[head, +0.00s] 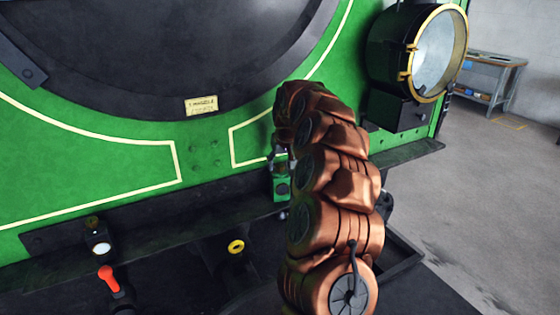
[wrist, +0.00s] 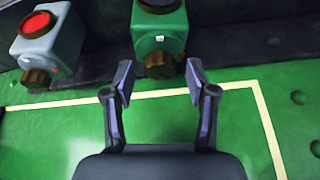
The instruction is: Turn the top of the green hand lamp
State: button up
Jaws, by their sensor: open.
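The green hand lamp (head: 282,186) stands on the dark ledge in front of the green panel, partly hidden behind my copper-coloured arm in the head view. In the wrist view the lamp (wrist: 147,32) is at the top centre, with a dark round part at the frame's top edge and a brown knob (wrist: 160,65) at its lower end. My gripper (wrist: 159,78) is open and empty. Its two fingertips lie just short of the lamp in the picture, one on each side of the knob. I cannot tell whether they touch anything.
A grey lamp with a red lens (wrist: 38,24) and brown knob stands left of the green one in the wrist view. A large brass-rimmed lamp (head: 436,52) is at the upper right. A red-handled lever (head: 108,279) and a yellow ring (head: 236,246) are below the ledge.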

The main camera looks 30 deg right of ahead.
grip_shut()
dwell(0.5)
jog(key=shift+f+b, duration=0.2)
jog(key=shift+b, duration=0.4)
jog(key=m+b, duration=0.2)
jog(key=b, duration=0.1)
jog(key=shift+f+h, duration=0.2)
jog(key=shift+h, duration=0.2)
jog(key=m+b, duration=0.2)
jog(key=b, duration=0.2)
jog(key=shift+w+a+m+g+h, duration=0.1)
jog(key=shift+m+g+h, duration=0.2)
jog(key=shift+h, duration=0.1)
jog(key=shift+r+m+g+h+b, duration=0.15)
jog(key=shift+m+g+h+b, duration=0.2)
jog(key=shift+m+b, duration=0.7)
jog(key=shift+w+a+r+m+g+h+b, duration=0.1)
jog(key=shift+m+g+h+b, duration=0.15)
jog(key=shift+m, duration=0.35)
jog(key=shift+r+m+g+b, duration=0.1)
jog(key=shift+m+b, duration=0.25)
jog(key=shift+m, duration=0.6)
